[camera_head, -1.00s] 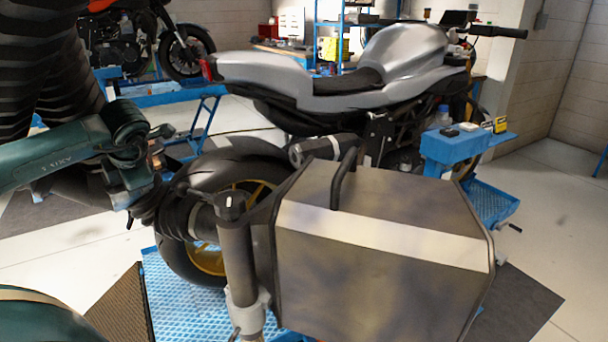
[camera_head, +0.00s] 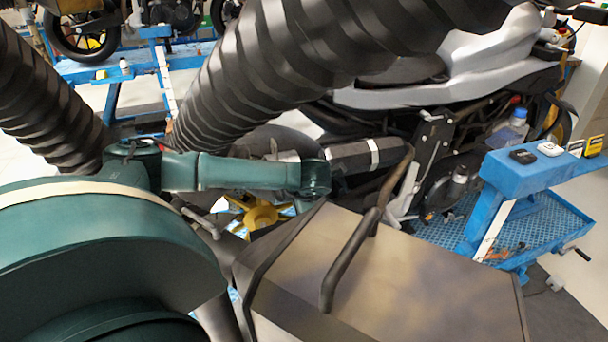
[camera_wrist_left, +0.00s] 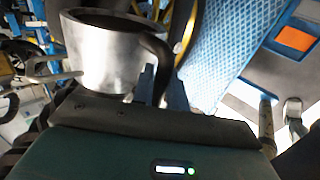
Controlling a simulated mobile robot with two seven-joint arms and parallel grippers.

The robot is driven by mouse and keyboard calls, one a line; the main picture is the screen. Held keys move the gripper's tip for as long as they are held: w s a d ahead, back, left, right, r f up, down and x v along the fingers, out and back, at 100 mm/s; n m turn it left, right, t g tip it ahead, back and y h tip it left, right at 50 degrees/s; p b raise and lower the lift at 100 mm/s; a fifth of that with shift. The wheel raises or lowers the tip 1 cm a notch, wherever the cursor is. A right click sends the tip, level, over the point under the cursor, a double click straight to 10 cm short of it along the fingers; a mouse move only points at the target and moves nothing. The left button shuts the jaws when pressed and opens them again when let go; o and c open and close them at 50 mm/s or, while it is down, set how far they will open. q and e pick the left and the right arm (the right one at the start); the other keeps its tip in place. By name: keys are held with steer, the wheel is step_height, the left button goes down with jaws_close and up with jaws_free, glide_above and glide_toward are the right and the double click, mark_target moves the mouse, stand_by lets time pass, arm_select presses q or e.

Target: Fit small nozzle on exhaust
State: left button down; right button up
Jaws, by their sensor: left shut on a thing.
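In the left wrist view a silver, cup-shaped nozzle (camera_wrist_left: 98,60) with a dark opening and a black curved part at its side sits right in front of my left gripper (camera_wrist_left: 140,92). The gripper is shut on it; its fingers are mostly hidden. In the head view the exhaust (camera_head: 350,156), a dark cylinder with silver bands, lies along the motorcycle's side (camera_head: 480,60). My teal left arm reaches in from the left, near its rear end. The gripper itself cannot be made out there. Whether nozzle and exhaust touch cannot be told. My right gripper is not in view.
A thick black corrugated hose (camera_head: 290,60) crosses the upper middle and hides part of the motorcycle. Another hose (camera_head: 40,100) hangs at the left. A blue bench (camera_head: 520,178) with small items stands at the right. A second motorcycle stand (camera_head: 130,65) is behind.

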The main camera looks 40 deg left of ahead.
arm_select(q)
steer(key=shift+w+d+r, duration=0.1)
steer(key=shift+d+r, duration=0.05)
steer(key=shift+w+d, duration=0.3)
steer(key=shift+w, duration=0.35)
steer(key=shift+w+d, duration=0.35)
steer(key=shift+w, duration=0.3)
steer(key=shift+w+d, duration=0.3)
steer(key=shift+w, duration=0.35)
